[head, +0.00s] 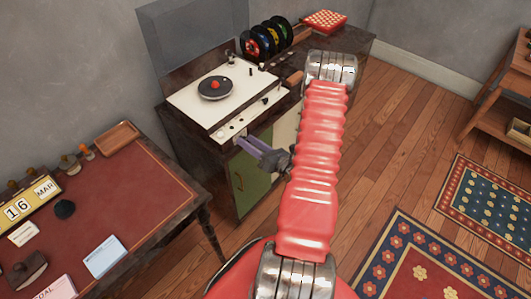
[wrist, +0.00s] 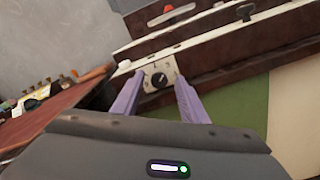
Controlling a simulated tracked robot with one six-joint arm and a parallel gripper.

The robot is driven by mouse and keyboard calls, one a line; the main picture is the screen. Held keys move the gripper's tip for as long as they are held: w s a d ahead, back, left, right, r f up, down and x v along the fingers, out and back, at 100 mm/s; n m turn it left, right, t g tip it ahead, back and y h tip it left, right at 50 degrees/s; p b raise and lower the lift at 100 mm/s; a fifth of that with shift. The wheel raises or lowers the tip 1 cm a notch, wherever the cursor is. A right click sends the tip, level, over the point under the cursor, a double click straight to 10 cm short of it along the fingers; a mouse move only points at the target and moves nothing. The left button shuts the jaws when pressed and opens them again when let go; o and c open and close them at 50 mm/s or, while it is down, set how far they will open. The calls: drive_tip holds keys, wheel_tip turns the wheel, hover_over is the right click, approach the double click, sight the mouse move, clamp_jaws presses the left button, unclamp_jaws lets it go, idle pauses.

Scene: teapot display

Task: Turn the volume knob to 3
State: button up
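The volume knob (wrist: 158,76) is a small dark dial with a light pointer mark on a pale square plate, on the front strip of the record player cabinet. In the wrist view it lies between and beyond the two purple fingers of my gripper (wrist: 156,88). The fingers are apart with nothing between their tips that they grip. The dial's numbers are too small to read. In the head view my gripper (head: 246,143) is at the front face of the record player (head: 222,95), near the left end of the control strip. The knob cannot be made out clearly there.
A red-topped desk (head: 150,190) with a calendar (head: 30,203) and stamps stands at the left. A green cabinet door (head: 245,180) is below the control strip. Colored records (head: 265,38) stand behind the turntable. Wooden floor is open at the right, with patterned rugs (head: 490,210).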

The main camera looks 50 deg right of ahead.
drive_tip(key=s, duration=1.3)
drive_tip(key=shift+d, duration=0.15)
drive_tip(key=shift+s+f, duration=0.1)
idle(0.4)
